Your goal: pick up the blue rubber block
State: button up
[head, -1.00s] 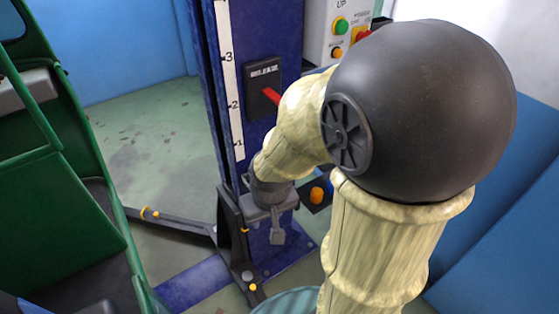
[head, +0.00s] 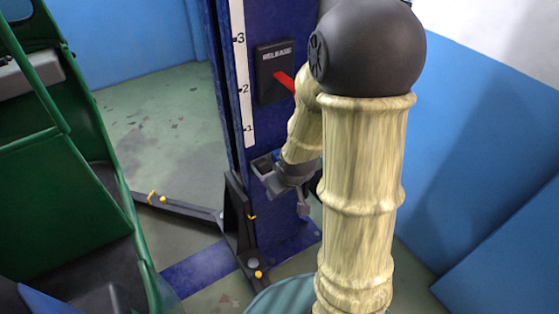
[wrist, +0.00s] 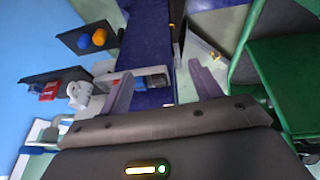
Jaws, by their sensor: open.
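My gripper (wrist: 159,70) is open, its two grey fingers spread apart in the wrist view. A small blue block (wrist: 154,81) shows between the fingers, in a grey holder (wrist: 127,80) on the column. I cannot tell its depth from the fingertips, and nothing is gripped. In the head view my gripper (head: 287,192) is beside the grey holder (head: 262,165), and the block is not clearly visible there. Another rounded blue piece (wrist: 83,42) lies beside an orange piece (wrist: 99,37) on a dark tray (wrist: 70,38).
The blue column (head: 230,70) carries a release box (head: 275,60) with a red lever (head: 284,80), close to my arm. Black lift arms (head: 180,207) spread near the floor. A green rickshaw (head: 85,190) stands at left. Blue wall panels (head: 480,150) are at right.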

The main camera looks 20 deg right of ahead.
jog(key=w+d+f+n+t+y+b, duration=0.1)
jog(key=w+d+f+t+y+b, duration=0.2)
jog(key=f, duration=0.4)
jog(key=w+d+f+n+t, duration=0.1)
jog(key=w+d+f+t, duration=0.1)
jog(key=w+f, duration=0.3)
jog(key=d+m+t, duration=0.1)
jog(key=d+t, duration=0.1)
jog(key=d+f+t+b, duration=0.1)
jog(key=t, duration=0.2)
jog(key=d+m+t+b, duration=0.1)
jog(key=d+t, duration=0.1)
jog(key=t, duration=0.1)
jog(key=shift+s+d+f+m, duration=0.25)
jog(key=shift+s+d+m, duration=0.05)
jog(key=shift+s, duration=0.05)
jog(key=w+a+p, duration=0.1)
jog(key=w+p, duration=0.1)
jog(key=w, duration=1)
jog(key=shift+a, duration=0.3)
jog(key=shift+w, duration=0.15)
